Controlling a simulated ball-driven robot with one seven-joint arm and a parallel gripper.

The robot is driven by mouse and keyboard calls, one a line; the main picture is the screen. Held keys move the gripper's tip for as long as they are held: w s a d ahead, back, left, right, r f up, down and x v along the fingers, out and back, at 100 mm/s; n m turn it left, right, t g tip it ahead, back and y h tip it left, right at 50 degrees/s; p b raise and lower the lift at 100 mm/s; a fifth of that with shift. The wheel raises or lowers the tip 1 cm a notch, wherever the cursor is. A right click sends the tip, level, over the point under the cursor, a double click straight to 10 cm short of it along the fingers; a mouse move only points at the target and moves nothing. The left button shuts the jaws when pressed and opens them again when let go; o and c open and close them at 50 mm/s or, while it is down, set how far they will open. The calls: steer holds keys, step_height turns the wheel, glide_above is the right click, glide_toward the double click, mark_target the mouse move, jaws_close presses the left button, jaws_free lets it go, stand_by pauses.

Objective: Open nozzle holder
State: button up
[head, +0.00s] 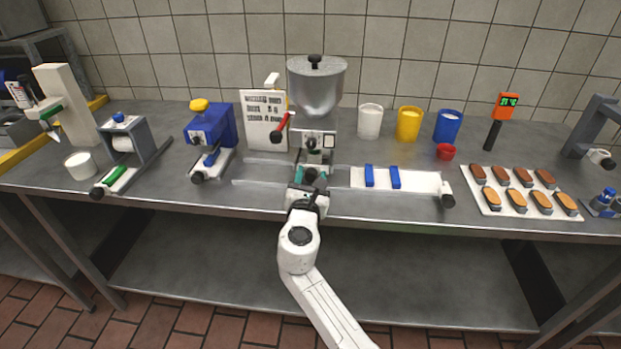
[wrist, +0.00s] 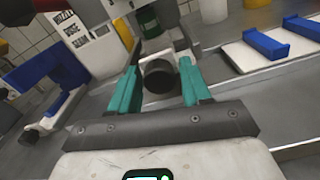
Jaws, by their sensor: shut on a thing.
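The depositing machine has a metal hopper (head: 316,88) and stands at the centre back of the bench. My gripper (head: 311,174) is low at the machine's front. In the wrist view, my gripper (wrist: 160,68) has its two teal fingers on either side of a dark round knob (wrist: 158,77) at the machine's lower front. It is shut on this knob, which seems to be the handle of the nozzle holder. The rest of the holder is mostly hidden behind the knob and fingers. I cannot tell whether the holder is open.
A red-handled lever (head: 282,122) is at the machine's left. A white board (head: 412,183) with two blue bars lies to the right, and a blue device (head: 209,127) stands to the left. A tray (head: 487,205) of several sandwich pieces is farther right. The bench front edge is close.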

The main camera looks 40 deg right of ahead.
jaws_close()
steer(key=p+v, duration=0.4)
steer(key=v, duration=0.9)
steer(key=shift+s+a, duration=0.2)
steer(key=shift+a, duration=0.05)
steer(key=o, duration=0.6)
jaws_free()
steer(key=v, duration=1.1)
steer(key=shift+b, duration=0.3)
